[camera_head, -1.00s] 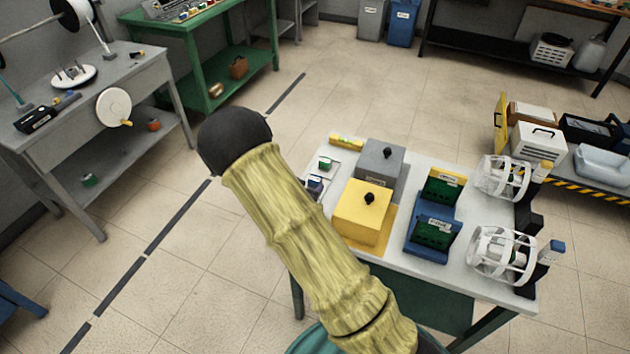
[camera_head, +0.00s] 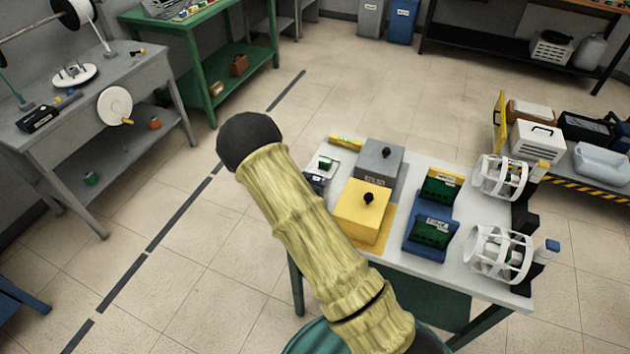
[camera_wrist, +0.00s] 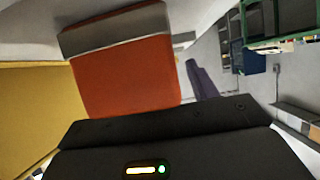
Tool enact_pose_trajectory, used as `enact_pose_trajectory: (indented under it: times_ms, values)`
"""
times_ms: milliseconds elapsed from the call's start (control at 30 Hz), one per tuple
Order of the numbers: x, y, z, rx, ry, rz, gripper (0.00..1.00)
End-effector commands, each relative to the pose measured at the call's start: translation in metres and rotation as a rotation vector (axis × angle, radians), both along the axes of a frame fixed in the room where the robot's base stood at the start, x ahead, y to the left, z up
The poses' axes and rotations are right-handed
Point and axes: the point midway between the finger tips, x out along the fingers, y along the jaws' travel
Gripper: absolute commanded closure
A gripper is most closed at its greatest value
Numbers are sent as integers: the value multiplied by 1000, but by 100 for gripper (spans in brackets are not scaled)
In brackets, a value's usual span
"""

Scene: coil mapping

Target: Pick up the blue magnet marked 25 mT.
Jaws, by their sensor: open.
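I cannot surely identify the blue magnet marked 25 mT, as no such marking is legible. A small dark item with a pale part (camera_head: 315,182) lies at the table's left edge, partly covered by my arm. My gripper's dark housing (camera_wrist: 160,140) fills the bottom of the wrist view. The gripper is open, but its fingertips are not clearly shown, and my sleeved arm hides it in the head view.
The white table (camera_head: 478,205) holds a yellow box (camera_head: 355,220), a grey box (camera_head: 372,165), a blue stand (camera_head: 425,247) with a green board, and white coil cages (camera_head: 490,255). A small yellow block (camera_head: 346,141) lies at the back. Open floor lies left of the table.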

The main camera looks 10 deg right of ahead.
Motion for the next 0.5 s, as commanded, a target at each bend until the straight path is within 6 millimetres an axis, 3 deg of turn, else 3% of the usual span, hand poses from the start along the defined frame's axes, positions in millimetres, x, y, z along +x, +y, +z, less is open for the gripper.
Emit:
enact_pose_trajectory:
  times_ms: [333, 500]
  values:
    - [0, 0, 0, 0, 0, 0, 44]
    - [0, 0, 0, 1, -1, 0, 77]
